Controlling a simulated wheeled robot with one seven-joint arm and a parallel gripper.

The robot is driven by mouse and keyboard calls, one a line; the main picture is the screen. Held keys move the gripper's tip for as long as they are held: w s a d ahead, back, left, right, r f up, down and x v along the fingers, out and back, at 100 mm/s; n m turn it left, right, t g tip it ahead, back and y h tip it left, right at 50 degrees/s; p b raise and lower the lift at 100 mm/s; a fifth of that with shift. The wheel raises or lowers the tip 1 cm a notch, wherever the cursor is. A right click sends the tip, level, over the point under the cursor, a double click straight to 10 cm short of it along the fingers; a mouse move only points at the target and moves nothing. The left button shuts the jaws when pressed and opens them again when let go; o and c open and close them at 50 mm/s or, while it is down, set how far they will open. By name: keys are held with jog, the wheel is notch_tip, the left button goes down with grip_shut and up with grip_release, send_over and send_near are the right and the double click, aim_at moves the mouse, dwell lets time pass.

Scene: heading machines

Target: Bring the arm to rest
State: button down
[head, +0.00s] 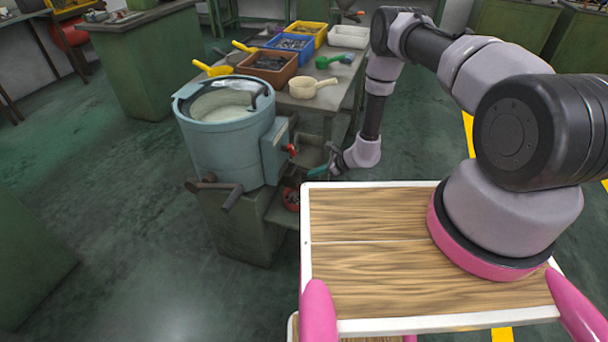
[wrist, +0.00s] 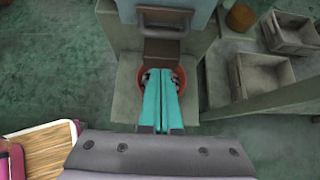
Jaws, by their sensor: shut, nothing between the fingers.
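My arm reaches forward from the wood-topped base and bends down at its far end. My gripper (head: 318,172) hangs low beside the blue-grey machine drum (head: 225,150). In the wrist view my gripper (wrist: 163,78) shows two teal fingers lying side by side, shut with nothing between them. Below the fingers is a red bowl (wrist: 142,96) with dark and metallic bits in it. The fingers hide the middle of the bowl. The bowl also shows in the head view (head: 291,197), under the machine's outlet.
A bench behind the drum holds a brown bin (head: 267,68), a blue bin (head: 291,45), a yellow bin (head: 307,32), a white bin (head: 348,37) and several scoops. The machine's outlet chute (wrist: 165,48) is just ahead of my fingers. Open green floor (head: 120,240) lies at left.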

jog(key=v, duration=0.8)
jog(key=w+r+n, duration=0.2)
jog(key=r, duration=0.8)
jog(key=w+r+n, duration=0.2)
jog(key=w+r, duration=0.1)
jog(key=r, duration=0.6)
jog(key=s+r+n+g, duration=0.1)
jog(key=s+r+n, duration=0.15)
jog(key=r, duration=0.85)
jog(key=s+r+n+g, duration=0.15)
jog(key=r+n, duration=0.25)
jog(key=r, duration=0.7)
jog(key=s+d+r+n+t+h, duration=0.2)
jog(key=s+d+r+n, duration=0.25)
jog(key=s+r, duration=0.75)
jog(key=s+d+r+n+t+h, duration=0.1)
jog(key=s+d+r+t+h, duration=0.1)
jog(key=s+d+r, duration=0.2)
jog(key=s+d+r+n+t+h, duration=0.2)
jog(key=s+d+r+h, duration=0.1)
jog(key=s+d+r, duration=0.2)
jog(key=s+r, duration=0.2)
jog(key=s, duration=0.2)
jog(key=shift+s+d, duration=0.25)
jog(key=shift+s, duration=0.05)
jog(key=shift+r, duration=0.15)
